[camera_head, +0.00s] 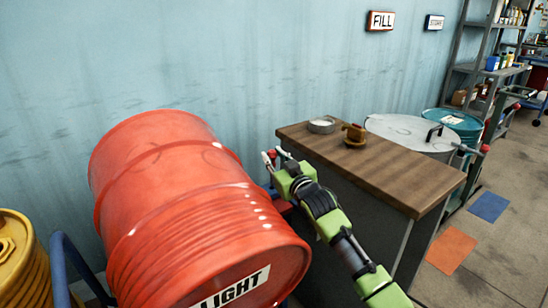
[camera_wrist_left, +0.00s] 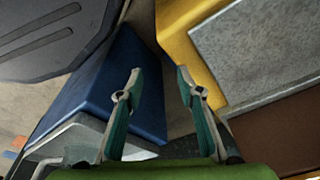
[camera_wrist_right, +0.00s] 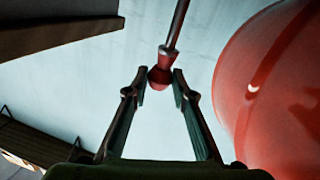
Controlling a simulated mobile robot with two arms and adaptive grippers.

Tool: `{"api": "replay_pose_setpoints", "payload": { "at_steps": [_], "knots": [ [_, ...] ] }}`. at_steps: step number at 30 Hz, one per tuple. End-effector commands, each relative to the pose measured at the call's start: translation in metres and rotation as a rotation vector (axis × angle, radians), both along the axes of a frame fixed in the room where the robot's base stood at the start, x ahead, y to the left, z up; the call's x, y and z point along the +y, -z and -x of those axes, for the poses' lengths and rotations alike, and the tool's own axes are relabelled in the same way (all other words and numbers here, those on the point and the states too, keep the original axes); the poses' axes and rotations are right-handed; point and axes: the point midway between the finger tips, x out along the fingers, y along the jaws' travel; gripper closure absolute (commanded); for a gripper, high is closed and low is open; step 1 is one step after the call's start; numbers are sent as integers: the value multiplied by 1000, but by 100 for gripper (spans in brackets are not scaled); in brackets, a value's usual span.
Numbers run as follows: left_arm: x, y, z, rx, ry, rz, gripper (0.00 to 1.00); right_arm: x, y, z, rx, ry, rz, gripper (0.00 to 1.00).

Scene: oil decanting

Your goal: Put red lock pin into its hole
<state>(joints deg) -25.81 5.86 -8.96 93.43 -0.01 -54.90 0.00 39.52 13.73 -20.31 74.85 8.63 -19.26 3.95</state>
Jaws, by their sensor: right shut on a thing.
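My right gripper (camera_head: 275,159) is beside the right side of the red barrel, near the left end of the wooden bench. In the right wrist view its fingertips (camera_wrist_right: 160,87) are shut on the red lock pin (camera_wrist_right: 159,77). The pin's red knob sits between the tips, and a dark reddish shaft runs up and away from it. A bit of red also shows at the fingers in the head view. I cannot make out the pin's hole. My left gripper (camera_wrist_left: 158,82) is open and empty in its wrist view, and is out of the head view.
The big red barrel (camera_head: 165,225) lies tilted at front left, close to my right gripper. The wooden bench (camera_head: 405,175) carries a round dish (camera_head: 321,125) and a brass fitting (camera_head: 354,135). A yellow drum (camera_head: 22,265) stands at far left. A blue wall rises behind.

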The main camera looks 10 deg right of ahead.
Motion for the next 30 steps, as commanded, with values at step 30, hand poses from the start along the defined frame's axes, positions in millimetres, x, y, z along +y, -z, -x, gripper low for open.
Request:
{"api": "replay_pose_setpoints", "payload": {
  "at_steps": [30],
  "knots": [
    [-2, -21, -8, -9, -3, 3, 66, 0, 13, 0, 0, 0, 0, 99]
  ]
}}
